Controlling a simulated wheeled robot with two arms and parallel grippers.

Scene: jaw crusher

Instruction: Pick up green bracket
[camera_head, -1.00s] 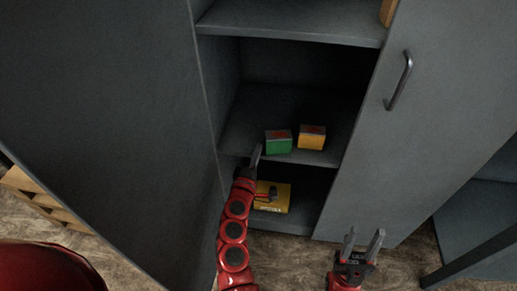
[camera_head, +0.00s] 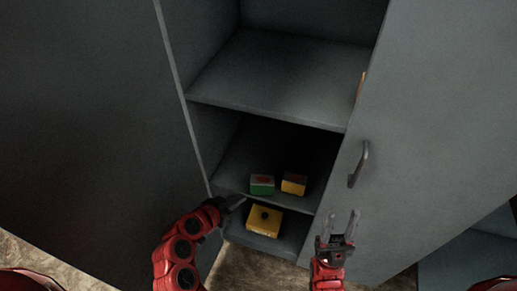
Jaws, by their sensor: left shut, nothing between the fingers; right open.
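A small green box (camera_head: 262,185) with a red mark on its top sits near the front edge of the middle cabinet shelf; I take it as the green bracket. My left gripper (camera_head: 236,203) is shut and empty, just in front of and to the left of it, apart from it as far as I can tell. My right gripper (camera_head: 341,224) is open and empty, in front of the cabinet's right door, to the right of and below the green box.
A yellow box (camera_head: 294,184) stands right beside the green one. A larger yellow box (camera_head: 264,220) lies on the bottom shelf. The right door (camera_head: 400,150) has a handle (camera_head: 359,164). The upper shelf (camera_head: 275,80) is largely bare.

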